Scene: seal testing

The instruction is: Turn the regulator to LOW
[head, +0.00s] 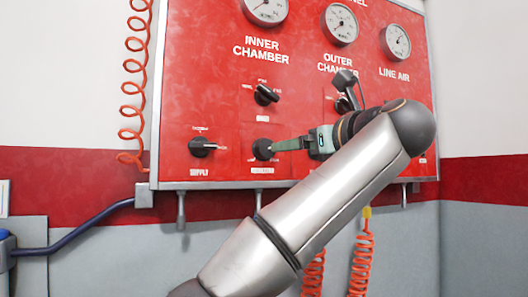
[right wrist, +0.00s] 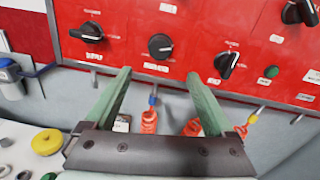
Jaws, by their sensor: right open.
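The regulator knob (head: 262,149) is a round black knob low on the red panel, right of the supply knob. In the right wrist view the regulator knob (right wrist: 160,46) lies ahead, roughly centred between the fingers. Its marks are too small to read, so I cannot tell its setting. My right gripper (head: 276,146) has its green fingers close to the knob's right side in the head view. In the right wrist view the gripper (right wrist: 158,74) is open and empty, with its fingertips below the knob in the picture. My left gripper is not in view.
The supply knob (head: 202,147) is to the left and the inner chamber knob (head: 265,95) above. Gauges line the panel's top. Orange coiled hoses (right wrist: 149,120) hang below. A table with a yellow round part (right wrist: 46,142) stands at lower left in the wrist view.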

